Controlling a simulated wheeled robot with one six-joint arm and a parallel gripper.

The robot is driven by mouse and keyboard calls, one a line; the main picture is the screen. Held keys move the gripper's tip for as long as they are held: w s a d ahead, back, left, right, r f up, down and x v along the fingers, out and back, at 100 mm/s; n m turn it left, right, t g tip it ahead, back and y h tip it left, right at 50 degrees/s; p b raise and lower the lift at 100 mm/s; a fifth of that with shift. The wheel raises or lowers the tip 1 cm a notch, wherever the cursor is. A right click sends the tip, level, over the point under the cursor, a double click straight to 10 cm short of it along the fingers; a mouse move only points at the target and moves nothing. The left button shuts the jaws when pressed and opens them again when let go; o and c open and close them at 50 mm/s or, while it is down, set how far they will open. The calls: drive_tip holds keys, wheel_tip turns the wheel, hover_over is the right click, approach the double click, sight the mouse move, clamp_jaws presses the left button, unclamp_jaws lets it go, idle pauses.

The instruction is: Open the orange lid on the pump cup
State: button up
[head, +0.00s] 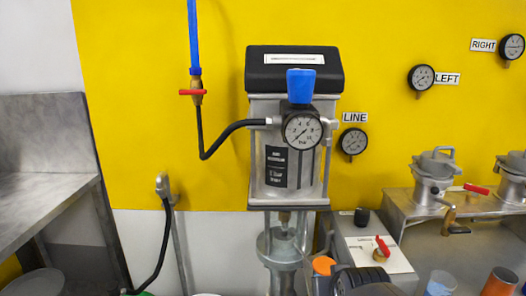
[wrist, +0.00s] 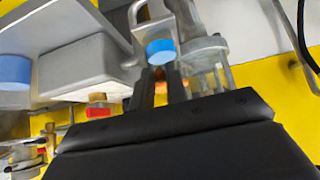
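The orange lid (head: 323,265) shows low in the middle of the head view, below the pump. The pump cup under it is mostly hidden. A dark rounded part just right of the lid looks like my own arm, and my fingers are not clear there. In the wrist view my gripper (wrist: 160,91) has two dark fingers with a gap between them. Orange (wrist: 158,74) shows in that gap and in small patches beside the fingers, probably the lid. I cannot tell whether the fingers touch it.
The pump (head: 290,150) with its blue knob (head: 301,86) stands behind the lid. A box with a red-handled valve (head: 382,246) is close on the right. A blue cup (head: 441,284) and a brown cylinder (head: 500,282) stand farther right. A metal table (head: 45,150) is at left.

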idle(0.3)
drive_tip(key=shift+w+r+p, duration=0.15)
drive_tip(key=shift+r+p, duration=0.45)
drive_tip(key=shift+r, duration=0.2)
drive_tip(key=shift+w+r+p, duration=0.15)
drive_tip(key=shift+r+p, duration=0.45)
drive_tip(key=shift+r, duration=0.2)
drive_tip(key=shift+w+r+p, duration=0.1)
drive_tip(key=shift+r+p, duration=0.2)
drive_tip(key=shift+r, duration=0.1)
drive_tip(key=shift+w+r+p, duration=0.3)
drive_tip(key=shift+r+p, duration=0.1)
drive_tip(key=shift+r, duration=0.15)
drive_tip(key=shift+w+r+p, duration=0.3)
drive_tip(key=shift+r+p, duration=0.05)
drive_tip(key=shift+r, duration=0.15)
drive_tip(key=shift+w, duration=0.1)
